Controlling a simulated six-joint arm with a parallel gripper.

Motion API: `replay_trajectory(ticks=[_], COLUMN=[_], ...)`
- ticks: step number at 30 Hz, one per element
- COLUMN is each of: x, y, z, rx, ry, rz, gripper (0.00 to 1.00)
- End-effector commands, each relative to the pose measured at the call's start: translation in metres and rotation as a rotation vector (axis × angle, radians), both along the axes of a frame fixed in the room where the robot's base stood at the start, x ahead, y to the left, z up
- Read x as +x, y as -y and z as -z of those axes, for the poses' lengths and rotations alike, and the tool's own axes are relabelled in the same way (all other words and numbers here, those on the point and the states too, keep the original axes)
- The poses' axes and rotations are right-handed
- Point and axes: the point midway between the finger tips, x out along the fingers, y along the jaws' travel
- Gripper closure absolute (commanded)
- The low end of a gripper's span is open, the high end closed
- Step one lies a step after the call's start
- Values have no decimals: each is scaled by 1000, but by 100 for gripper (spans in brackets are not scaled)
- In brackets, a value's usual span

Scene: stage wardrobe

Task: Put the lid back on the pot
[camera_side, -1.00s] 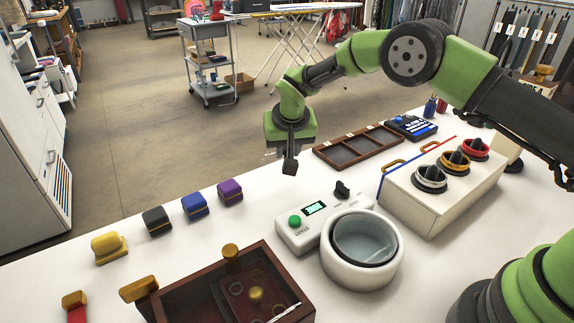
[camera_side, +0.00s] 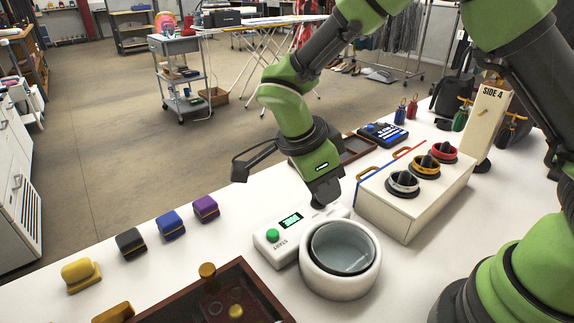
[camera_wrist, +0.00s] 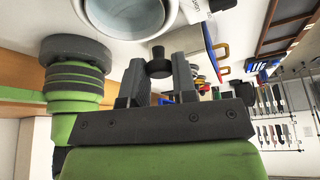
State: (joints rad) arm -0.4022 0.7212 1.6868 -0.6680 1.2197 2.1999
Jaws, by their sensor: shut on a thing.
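The pot (camera_side: 305,270) is a white round vessel with a dark inner rim and a greyish, glassy inside. It stands upright beside the white START unit (camera_side: 262,243); its rim also shows at the top of the wrist view (camera_wrist: 84,14). My gripper (camera_side: 322,192) is pointed down at the unit's far end, behind the pot. In the wrist view its fingers (camera_wrist: 158,76) are shut on a small black knob (camera_wrist: 158,66). The knob is mostly hidden in the side view. I cannot pick out a lid for the pot with certainty.
A dial box (camera_side: 400,208) with several knobs stands right of the pot. A dark wooden box (camera_side: 262,292) with brass knobs is at front left. Several coloured blocks (camera_side: 171,225) line the table's left edge. Bare white table lies between them and the unit.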

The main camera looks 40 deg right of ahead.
Motion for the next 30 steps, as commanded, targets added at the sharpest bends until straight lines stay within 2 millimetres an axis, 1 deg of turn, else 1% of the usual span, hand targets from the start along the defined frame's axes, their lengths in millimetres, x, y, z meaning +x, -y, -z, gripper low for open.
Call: replay_trajectory(ticks=[1, 3, 6, 8, 11, 14, 24, 30], x=[-14, -29, -42, -46, -49, -49, -49, -48], y=[2, 4, 6, 6, 7, 7, 7, 7], z=[-4, -6, -9, -9, -6, 0, 35, 49], rx=[0, 0, -1, 1, 0, -1, -1, 0], ry=[0, 0, 1, 1, 1, 0, -1, 1], rz=[90, 199, 298, 329, 350, 351, 348, 347], gripper=[97, 97, 97, 97, 97, 97, 97, 97])
